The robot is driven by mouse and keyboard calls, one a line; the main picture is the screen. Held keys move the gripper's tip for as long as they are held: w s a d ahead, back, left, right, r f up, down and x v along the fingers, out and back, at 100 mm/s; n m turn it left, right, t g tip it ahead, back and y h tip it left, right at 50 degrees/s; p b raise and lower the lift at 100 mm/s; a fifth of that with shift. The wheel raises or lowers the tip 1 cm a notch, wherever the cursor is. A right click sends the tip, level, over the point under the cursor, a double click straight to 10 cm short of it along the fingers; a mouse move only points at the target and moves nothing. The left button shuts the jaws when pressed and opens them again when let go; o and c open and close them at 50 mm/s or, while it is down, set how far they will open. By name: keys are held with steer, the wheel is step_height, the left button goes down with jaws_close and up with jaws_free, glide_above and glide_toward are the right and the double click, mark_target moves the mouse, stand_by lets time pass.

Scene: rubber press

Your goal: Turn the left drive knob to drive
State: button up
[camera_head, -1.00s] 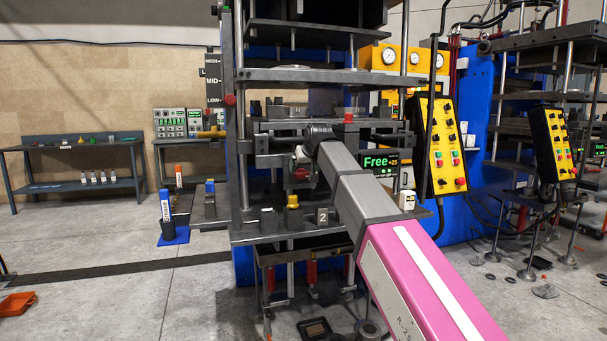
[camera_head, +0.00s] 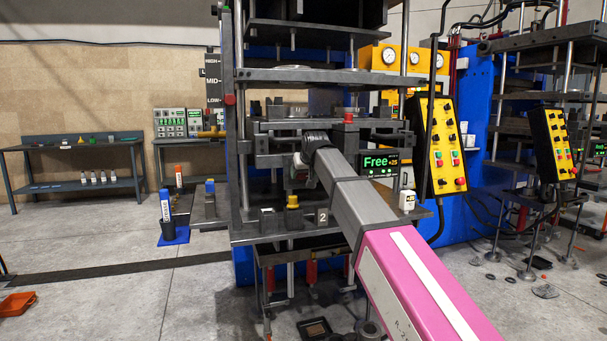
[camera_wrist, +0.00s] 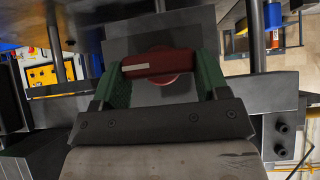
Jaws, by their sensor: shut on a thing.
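A dark red knob (camera_wrist: 160,62) with a pale mark on its bar sits on a grey plate (camera_wrist: 120,47) of the press. My gripper (camera_wrist: 161,68) has its two green fingers at either end of the knob's bar and is shut on it. In the wrist view the bar lies nearly level, with its right end slightly higher. In the head view my arm (camera_head: 350,195) reaches to the press front, and the wrist hides the knob. A display (camera_head: 377,162) right of the wrist reads "Free" in green.
The press's lower table (camera_head: 250,237) holds a yellow-topped part (camera_head: 292,202), a block marked 2 (camera_head: 322,216) and a small white container (camera_head: 406,199). A yellow control panel (camera_head: 445,150) stands to the right. The floor at left is mostly open.

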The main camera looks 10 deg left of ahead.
steer(key=shift+a, duration=0.1)
steer(key=n+t+h, duration=0.1)
steer(key=h, duration=0.1)
steer(key=shift+s+a+f+n+t+h, duration=0.1)
steer(key=shift+s+a+n+t+h, duration=0.15)
steer(key=shift+n+t+h, duration=0.15)
steer(key=n+t+h, duration=0.2)
steer(key=shift+s+a+f+h, duration=0.1)
steer(key=shift+a+f+h, duration=0.05)
steer(key=shift+h, duration=0.15)
steer(key=n+t+h, duration=0.2)
steer(key=t, duration=0.1)
steer(key=shift+s+a+f, duration=0.1)
steer(key=shift+a+f, duration=0.05)
steer(key=shift+f, duration=0.1)
steer(key=shift+f+n+t+h, duration=0.25)
steer(key=shift+n+t+h, duration=0.35)
steer(key=shift+n+t, duration=0.9)
steer(key=o, duration=0.9)
steer(key=shift+o, duration=0.2)
steer(key=shift+r, duration=0.1)
